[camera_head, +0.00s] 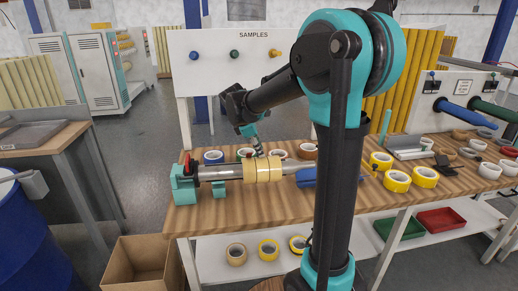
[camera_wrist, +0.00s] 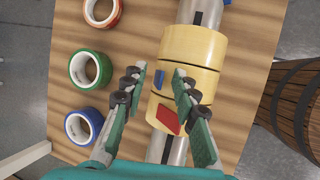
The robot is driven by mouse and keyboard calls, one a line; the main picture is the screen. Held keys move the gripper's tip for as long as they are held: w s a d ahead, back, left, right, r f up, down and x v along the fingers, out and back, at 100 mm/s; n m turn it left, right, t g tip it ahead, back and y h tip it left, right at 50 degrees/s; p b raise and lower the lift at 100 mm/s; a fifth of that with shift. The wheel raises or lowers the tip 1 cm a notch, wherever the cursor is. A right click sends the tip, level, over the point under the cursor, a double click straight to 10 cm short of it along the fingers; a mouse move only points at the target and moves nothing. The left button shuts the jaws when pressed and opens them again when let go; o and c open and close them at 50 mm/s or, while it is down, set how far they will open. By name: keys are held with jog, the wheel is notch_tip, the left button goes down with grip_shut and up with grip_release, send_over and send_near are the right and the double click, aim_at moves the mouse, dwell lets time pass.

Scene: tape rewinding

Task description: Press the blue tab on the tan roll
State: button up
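Tan rolls (camera_head: 262,170) sit side by side on a horizontal metal shaft (camera_head: 222,172) at the table's front. In the wrist view the tan rolls (camera_wrist: 194,46) show dark seams between them. A blue tab (camera_wrist: 158,80) lies on the middle roll's surface, and a red tab (camera_wrist: 169,119) on the roll nearer my wrist. My gripper (camera_wrist: 160,73) is open, its two fingers apart above the rolls with the blue tab between them in the picture. In the head view my gripper (camera_head: 257,148) hangs just behind and above the rolls. Contact cannot be told.
Blue (camera_wrist: 83,127), green (camera_wrist: 90,70) and orange (camera_wrist: 100,14) tape rolls lie on the table beside the shaft. Yellow rolls (camera_head: 397,181) lie to the right. A wooden barrel (camera_wrist: 295,105) stands past the table edge. A SAMPLES board (camera_head: 232,64) stands behind.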

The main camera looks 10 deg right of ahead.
jog(key=v, duration=1.2)
jog(key=shift+s, duration=0.1)
